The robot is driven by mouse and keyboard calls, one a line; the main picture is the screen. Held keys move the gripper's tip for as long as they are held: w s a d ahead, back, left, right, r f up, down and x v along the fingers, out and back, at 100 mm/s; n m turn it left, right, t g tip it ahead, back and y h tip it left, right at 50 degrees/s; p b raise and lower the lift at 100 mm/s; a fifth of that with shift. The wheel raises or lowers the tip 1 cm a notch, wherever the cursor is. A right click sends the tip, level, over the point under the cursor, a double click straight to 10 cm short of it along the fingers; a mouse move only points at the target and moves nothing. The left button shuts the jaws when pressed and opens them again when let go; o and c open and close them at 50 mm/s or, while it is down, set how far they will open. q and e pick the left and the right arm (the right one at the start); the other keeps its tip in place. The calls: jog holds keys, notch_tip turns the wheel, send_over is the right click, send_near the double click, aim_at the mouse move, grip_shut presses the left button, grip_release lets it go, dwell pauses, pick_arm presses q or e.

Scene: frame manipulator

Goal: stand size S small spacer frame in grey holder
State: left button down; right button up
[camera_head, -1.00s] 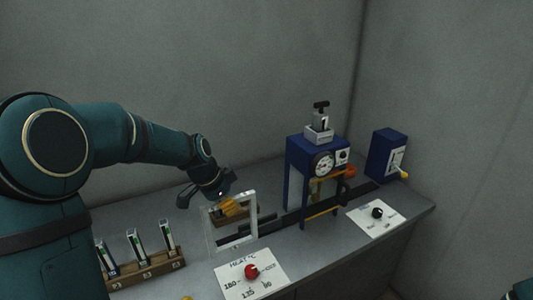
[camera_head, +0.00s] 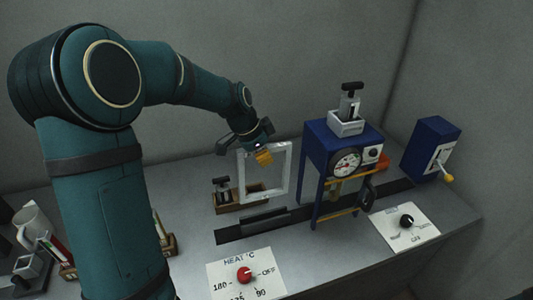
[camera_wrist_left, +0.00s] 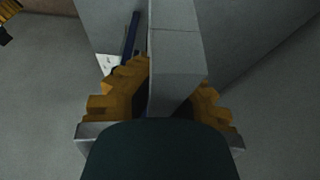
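A pale grey square frame (camera_head: 287,172) hangs upright in my left gripper (camera_head: 264,157), which has yellow fingers. In the left wrist view the fingers lie on both sides of a grey bar of the frame (camera_wrist_left: 176,62), and my left gripper (camera_wrist_left: 172,100) is shut on it. In the head view the frame stands in front of a wooden block and above a dark slotted bar (camera_head: 265,221); a gap below it is hard to judge. I cannot tell which grey piece is the holder. My right gripper is out of view.
A blue press (camera_head: 325,150) with a gauge stands right of the frame, on a dark rail. A wooden block (camera_head: 228,207) carries a small stamp. A heat dial card (camera_head: 245,272), another dial card (camera_head: 405,226) and a blue lever box (camera_head: 431,150) stand around. A white mug (camera_head: 32,224) is at left.

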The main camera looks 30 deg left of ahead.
pick_arm(q)
notch_tip(320, 180, down, 13)
jog(key=b, duration=0.9)
jog(key=shift+r, duration=0.2)
jog(key=shift+s+f+b, duration=0.1)
jog(key=shift+f+b, duration=0.3)
jog(key=shift+b, duration=0.1)
jog(key=c, duration=1.7)
grip_release()
jog(key=o, duration=0.4)
jog(key=shift+s+d+f, duration=0.1)
